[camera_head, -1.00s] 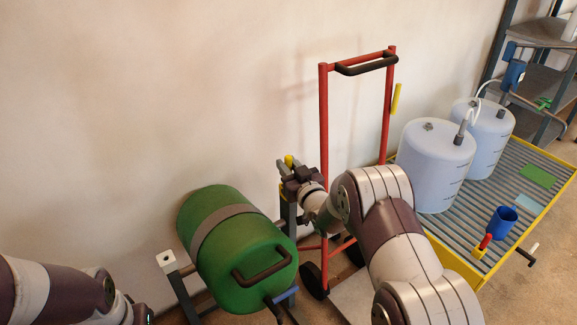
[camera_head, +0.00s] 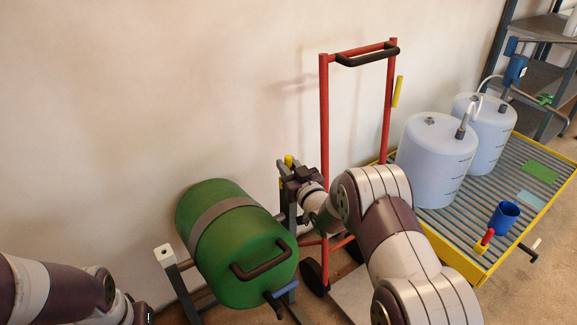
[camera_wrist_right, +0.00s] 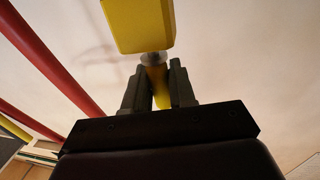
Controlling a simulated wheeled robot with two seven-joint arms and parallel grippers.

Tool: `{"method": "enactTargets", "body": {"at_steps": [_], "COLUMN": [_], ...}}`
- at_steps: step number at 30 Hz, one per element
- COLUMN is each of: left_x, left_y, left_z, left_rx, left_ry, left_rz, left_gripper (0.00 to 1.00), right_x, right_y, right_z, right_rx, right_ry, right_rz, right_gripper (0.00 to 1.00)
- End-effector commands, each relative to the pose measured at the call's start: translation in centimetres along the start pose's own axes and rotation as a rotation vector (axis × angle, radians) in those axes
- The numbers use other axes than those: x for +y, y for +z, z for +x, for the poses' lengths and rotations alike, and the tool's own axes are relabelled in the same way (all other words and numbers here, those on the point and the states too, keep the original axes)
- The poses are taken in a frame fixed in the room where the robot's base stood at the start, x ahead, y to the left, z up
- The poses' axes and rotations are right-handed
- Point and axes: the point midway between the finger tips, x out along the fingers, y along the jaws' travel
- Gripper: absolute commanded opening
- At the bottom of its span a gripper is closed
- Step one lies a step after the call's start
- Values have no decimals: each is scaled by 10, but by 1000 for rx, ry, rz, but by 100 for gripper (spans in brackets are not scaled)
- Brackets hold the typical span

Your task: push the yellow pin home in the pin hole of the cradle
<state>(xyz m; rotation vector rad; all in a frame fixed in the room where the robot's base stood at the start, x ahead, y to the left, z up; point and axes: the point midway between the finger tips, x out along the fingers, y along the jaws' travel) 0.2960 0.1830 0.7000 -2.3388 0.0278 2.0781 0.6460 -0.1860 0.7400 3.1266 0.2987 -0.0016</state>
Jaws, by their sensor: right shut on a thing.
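The yellow pin (camera_head: 288,160) shows as a small yellow end at the top of the cradle's right upright. In the right wrist view, its yellow shaft (camera_wrist_right: 158,88) is between the two dark fingers of my right gripper (camera_wrist_right: 157,78), under a larger yellow block (camera_wrist_right: 140,24). My right gripper (camera_head: 289,172) is shut on the pin. The cradle (camera_head: 179,280) holds a green drum (camera_head: 212,262) lying tilted. The pin hole is hidden, so I cannot tell how deep the pin sits. My left arm shows at the bottom left, its fingers out of view.
A red hand truck (camera_head: 324,110) stands close behind my right arm, against the wall. Shelving (camera_head: 545,72) stands at the back right.

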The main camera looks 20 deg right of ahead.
Motion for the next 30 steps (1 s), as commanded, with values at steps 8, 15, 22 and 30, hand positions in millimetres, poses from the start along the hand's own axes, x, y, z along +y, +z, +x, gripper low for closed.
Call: {"method": "enactTargets", "body": {"at_steps": [8,15,22,30], "left_x": [0,0,0,0], "left_y": [1,1,1,1], "left_z": [7,10,9,9], "left_rx": [0,0,0,0], "left_ry": [0,0,0,0], "left_rz": [0,0,0,0], "left_gripper": [43,43,43,43], "right_x": [0,0,0,0], "right_y": [8,12,13,12], "right_z": [0,0,0,0], "right_rx": [0,0,-3,-1], "right_ry": [0,0,0,0], "right_rz": [0,0,0,0], "right_gripper": [0,0,38,55]}}
